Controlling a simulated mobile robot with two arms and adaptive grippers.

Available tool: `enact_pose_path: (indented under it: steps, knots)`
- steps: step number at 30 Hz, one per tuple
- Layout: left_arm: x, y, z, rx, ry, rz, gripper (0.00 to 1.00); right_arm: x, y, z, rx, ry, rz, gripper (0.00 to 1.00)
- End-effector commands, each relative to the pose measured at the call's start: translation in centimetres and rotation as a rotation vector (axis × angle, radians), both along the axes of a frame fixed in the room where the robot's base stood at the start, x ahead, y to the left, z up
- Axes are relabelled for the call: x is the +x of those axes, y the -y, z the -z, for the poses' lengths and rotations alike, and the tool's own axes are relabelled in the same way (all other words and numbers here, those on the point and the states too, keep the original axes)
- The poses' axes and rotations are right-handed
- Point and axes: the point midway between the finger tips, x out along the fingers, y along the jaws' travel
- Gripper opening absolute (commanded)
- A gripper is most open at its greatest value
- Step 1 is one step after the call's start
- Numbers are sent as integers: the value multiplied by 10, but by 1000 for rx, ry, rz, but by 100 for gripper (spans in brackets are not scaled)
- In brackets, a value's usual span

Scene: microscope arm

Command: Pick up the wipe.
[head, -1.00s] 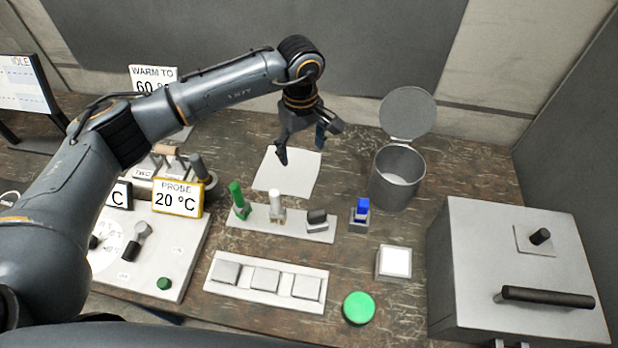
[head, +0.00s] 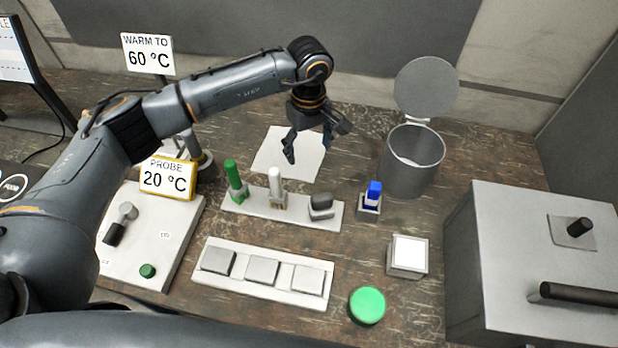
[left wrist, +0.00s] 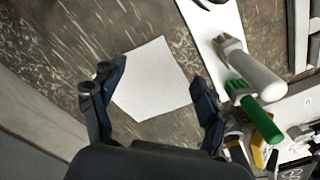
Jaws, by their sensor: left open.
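The wipe (head: 275,150) is a flat white square lying on the table behind the strip with the green and white tools. In the left wrist view the wipe (left wrist: 152,80) lies between and beyond the two fingers. My left gripper (head: 308,148) is open and empty, above the right part of the wipe in the head view, and hides some of it. Its open fingers also frame the wipe in the left wrist view (left wrist: 155,100). I cannot tell how high the fingers are above it. My right gripper is not in view.
A strip (head: 300,215) holds a green tool (head: 233,178), a white tool (head: 275,182) and a dark block. A blue-topped item (head: 373,193) and an open-lidded bin (head: 412,170) stand to the right. A large grey box (head: 530,270) fills the far right.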

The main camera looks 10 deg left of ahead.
Motion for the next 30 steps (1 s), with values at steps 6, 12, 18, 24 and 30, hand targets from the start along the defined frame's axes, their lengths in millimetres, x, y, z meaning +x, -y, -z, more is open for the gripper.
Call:
enact_pose_path:
  steps: [6,12,18,24,30]
  knots:
    - [-1,0,32,-1,-2,1,75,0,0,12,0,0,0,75]
    - [-1,1,62,-1,-1,0,75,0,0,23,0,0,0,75]
    - [1,0,85,1,2,1,75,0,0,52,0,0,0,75]
    - [1,0,87,1,2,0,75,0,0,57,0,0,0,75]
    - [1,0,86,0,1,0,75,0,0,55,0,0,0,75]
